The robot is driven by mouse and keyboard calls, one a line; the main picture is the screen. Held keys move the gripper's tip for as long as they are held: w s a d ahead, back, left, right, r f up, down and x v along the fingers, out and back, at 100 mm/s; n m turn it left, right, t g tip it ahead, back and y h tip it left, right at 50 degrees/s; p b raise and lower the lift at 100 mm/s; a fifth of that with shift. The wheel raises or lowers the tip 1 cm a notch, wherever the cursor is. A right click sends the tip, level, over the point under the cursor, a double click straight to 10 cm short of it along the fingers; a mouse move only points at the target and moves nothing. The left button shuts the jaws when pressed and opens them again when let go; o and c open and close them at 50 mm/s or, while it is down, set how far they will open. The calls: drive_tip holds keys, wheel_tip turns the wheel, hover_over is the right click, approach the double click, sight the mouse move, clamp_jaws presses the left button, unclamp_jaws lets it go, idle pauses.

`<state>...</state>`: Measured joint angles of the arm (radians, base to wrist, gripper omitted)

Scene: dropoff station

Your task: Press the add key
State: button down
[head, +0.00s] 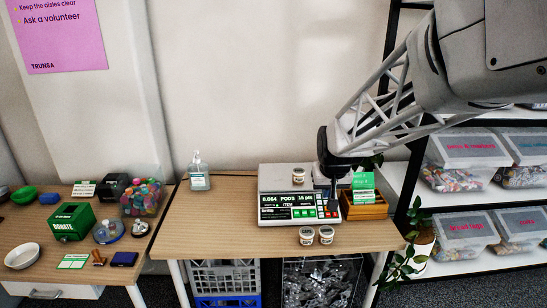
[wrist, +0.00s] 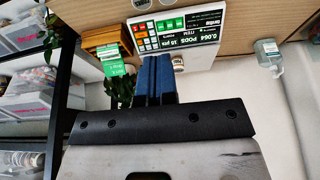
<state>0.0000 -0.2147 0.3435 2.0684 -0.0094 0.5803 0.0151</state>
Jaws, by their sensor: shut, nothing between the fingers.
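A white counting scale (head: 272,218) stands on the wooden table, its lit display (head: 290,200) reading 0.064, PODS and a piece count. Its key panel (head: 304,212) has several coloured keys; in the wrist view the keys (wrist: 160,32) are red, green, orange and white. I cannot read which one is the add key. My gripper (head: 332,207) is shut and empty, pointing down at the right end of the key panel. In the wrist view the blue fingers (wrist: 156,58) reach toward the panel edge; contact with a key cannot be told.
A small jar (head: 299,174) is on the scale's platform and two jars (head: 306,236) (head: 326,235) stand in front. A wooden box with green cards (head: 364,206) is close on the right. A pump bottle (head: 199,178) stands left. The table's left part is clear.

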sight(305, 212)
drive_tip(key=w+f+t, duration=0.1)
drive_tip(key=w+f, duration=1.4)
drive_tip(key=w, duration=0.5)
drive_tip(key=shift+w+a+f, duration=0.2)
drive_tip(key=shift+a+f, duration=0.05)
drive_tip(key=shift+f, duration=0.05)
drive_tip(key=shift+f, duration=0.1)
drive_tip(key=x, duration=1.2)
drive_tip(key=shift+w+f, duration=0.1)
drive_tip(key=shift+f, duration=0.15)
drive_tip(key=shift+w+f, duration=0.25)
drive_tip(key=shift+f, duration=0.3)
